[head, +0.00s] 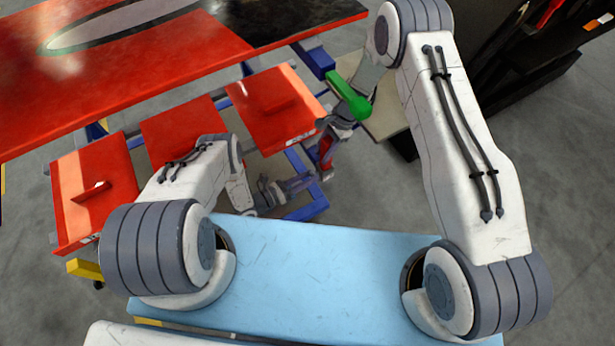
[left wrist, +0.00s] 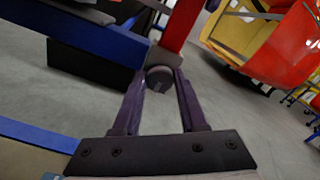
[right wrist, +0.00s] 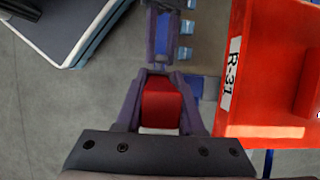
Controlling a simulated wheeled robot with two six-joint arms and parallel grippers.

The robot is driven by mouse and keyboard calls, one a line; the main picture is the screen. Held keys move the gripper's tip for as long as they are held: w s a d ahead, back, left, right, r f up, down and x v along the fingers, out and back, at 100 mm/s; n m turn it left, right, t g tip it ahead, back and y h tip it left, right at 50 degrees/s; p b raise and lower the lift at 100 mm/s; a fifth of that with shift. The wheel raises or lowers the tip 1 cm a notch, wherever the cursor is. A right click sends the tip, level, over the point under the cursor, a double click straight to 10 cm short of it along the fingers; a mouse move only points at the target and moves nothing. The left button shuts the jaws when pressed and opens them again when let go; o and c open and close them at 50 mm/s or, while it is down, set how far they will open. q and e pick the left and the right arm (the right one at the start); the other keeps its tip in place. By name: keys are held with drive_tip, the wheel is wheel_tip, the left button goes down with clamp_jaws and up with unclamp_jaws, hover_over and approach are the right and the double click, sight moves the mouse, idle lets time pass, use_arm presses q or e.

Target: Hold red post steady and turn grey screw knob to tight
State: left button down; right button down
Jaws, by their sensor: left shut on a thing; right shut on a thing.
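The grey screw knob (left wrist: 160,78) shows in the left wrist view between the fingers of my left gripper (left wrist: 158,72), which is shut on it. The red post (left wrist: 182,25) rises just beyond the knob. In the right wrist view my right gripper (right wrist: 160,80) is shut around the red post (right wrist: 160,103). In the head view my left gripper (head: 290,185) is low, near the blue frame, and my right gripper (head: 328,140) is at the red post (head: 325,155). The knob itself is too small to make out there.
Red panels (head: 270,108) stand beside the work spot; one marked R-31 (right wrist: 270,70) is close to my right gripper. A blue frame (head: 305,205) lies below. A large red nosecone surface (head: 150,75) fills the upper left.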

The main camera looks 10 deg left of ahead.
use_arm(q)
drive_tip(key=shift+s, duration=0.1)
drive_tip(key=shift+c, duration=2.3)
unclamp_jaws()
drive_tip(key=shift+a, duration=0.1)
drive_tip(key=v, duration=1.2)
use_arm(e)
drive_tip(key=shift+c, duration=2.2)
unclamp_jaws()
drive_tip(key=shift+r, duration=0.1)
